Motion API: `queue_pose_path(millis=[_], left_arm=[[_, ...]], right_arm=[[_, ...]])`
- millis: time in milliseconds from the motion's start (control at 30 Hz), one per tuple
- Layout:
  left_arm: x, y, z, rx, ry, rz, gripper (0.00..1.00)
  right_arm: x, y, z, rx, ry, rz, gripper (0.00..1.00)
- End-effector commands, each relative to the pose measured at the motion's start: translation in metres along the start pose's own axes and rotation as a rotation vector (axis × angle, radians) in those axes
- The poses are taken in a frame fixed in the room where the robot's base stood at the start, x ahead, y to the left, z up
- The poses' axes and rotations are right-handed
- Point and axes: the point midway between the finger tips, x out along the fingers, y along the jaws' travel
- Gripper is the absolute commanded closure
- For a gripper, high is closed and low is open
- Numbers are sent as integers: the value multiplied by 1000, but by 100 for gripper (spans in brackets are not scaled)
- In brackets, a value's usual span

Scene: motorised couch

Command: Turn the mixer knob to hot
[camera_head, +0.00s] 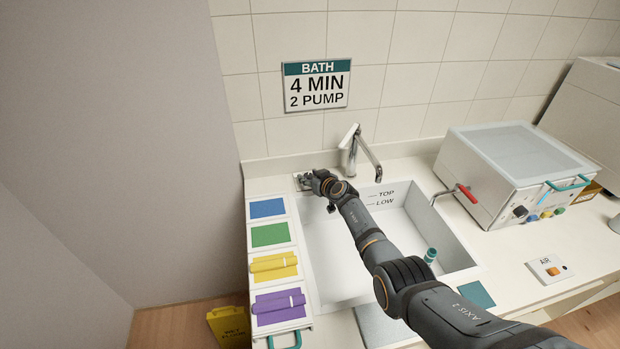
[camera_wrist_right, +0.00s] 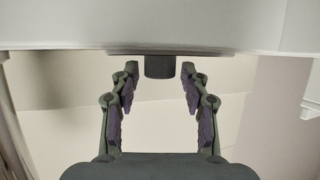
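My right gripper (camera_head: 308,182) is at the back left corner of the sink, left of the chrome faucet (camera_head: 350,152). In the right wrist view the gripper (camera_wrist_right: 159,82) is open, its two fingers apart. A short dark cylinder (camera_wrist_right: 160,67), which looks like the mixer knob, stands between the fingertips with a gap on each side. It juts from a pale surface (camera_wrist_right: 120,35). In the head view the gripper covers most of the knob's place, so its setting cannot be read. My left gripper is out of view.
The sink (camera_head: 440,232) lies under my right arm, with a teal-topped item (camera_head: 430,255) in it. Coloured panels (camera_head: 268,208) line its left side. A white lidded machine (camera_head: 512,160) with a red-handled tap (camera_head: 467,193) stands right. A bath sign (camera_head: 317,86) hangs behind.

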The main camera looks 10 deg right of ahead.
Motion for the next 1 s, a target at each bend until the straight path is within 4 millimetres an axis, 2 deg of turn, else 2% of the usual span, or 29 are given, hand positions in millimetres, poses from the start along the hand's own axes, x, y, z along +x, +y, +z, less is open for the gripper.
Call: queue_pose_path(millis=[33,300,467,767,1000], left_arm=[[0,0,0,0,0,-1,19],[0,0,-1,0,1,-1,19],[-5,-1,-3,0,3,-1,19],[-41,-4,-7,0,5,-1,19],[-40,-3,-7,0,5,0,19]], right_arm=[[0,0,0,0,0,0,65],[0,0,0,0,0,0,100],[0,0,-2,5,2,9,100],[-1,-4,-9,61,6,132,100],[2,-6,-5,121,16,286,100]])
